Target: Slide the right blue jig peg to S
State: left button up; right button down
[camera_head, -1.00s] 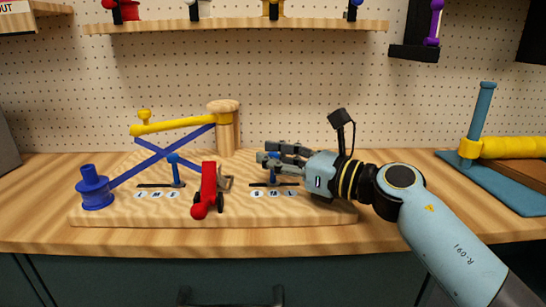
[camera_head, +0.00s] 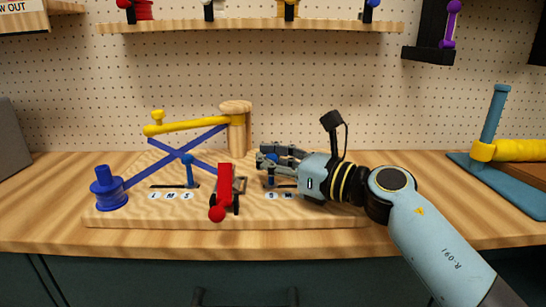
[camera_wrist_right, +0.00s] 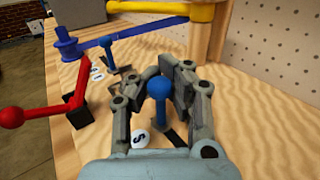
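The right blue jig peg (camera_wrist_right: 158,90) stands upright between the fingers of my right gripper (camera_wrist_right: 165,80) in the right wrist view. In the head view my right gripper (camera_head: 268,158) comes from the right and partly covers this peg (camera_head: 270,180). The peg stands about level with the S label (camera_head: 270,196), also seen in the wrist view (camera_wrist_right: 138,138). The M label (camera_head: 287,196) is to its right; L is hidden. My left gripper is not in view.
The wooden jig board (camera_head: 140,220) carries a red lever (camera_head: 223,185) just left of the gripper, and another blue peg (camera_head: 189,172). Crossed blue bars, a yellow arm (camera_head: 190,126) and a wooden post (camera_head: 238,130) stand behind.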

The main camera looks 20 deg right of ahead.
jog(key=shift+s+f, duration=0.25)
jog(key=c, duration=1.9)
grip_release()
jog(key=shift+d, duration=0.1)
jog(key=o, duration=0.4)
jog(key=shift+s+a+r, duration=0.15)
jog(key=shift+a, duration=0.05)
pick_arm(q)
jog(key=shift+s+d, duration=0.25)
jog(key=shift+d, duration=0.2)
pick_arm(e)
jog(key=o, duration=0.3)
jog(key=shift+d, duration=0.1)
jog(key=shift+o, duration=0.2)
jog(key=shift+r, duration=0.1)
jog(key=shift+d, duration=0.1)
jog(key=v, duration=1.1)
jog(key=shift+s+d, duration=0.25)
jog(key=shift+s, duration=0.1)
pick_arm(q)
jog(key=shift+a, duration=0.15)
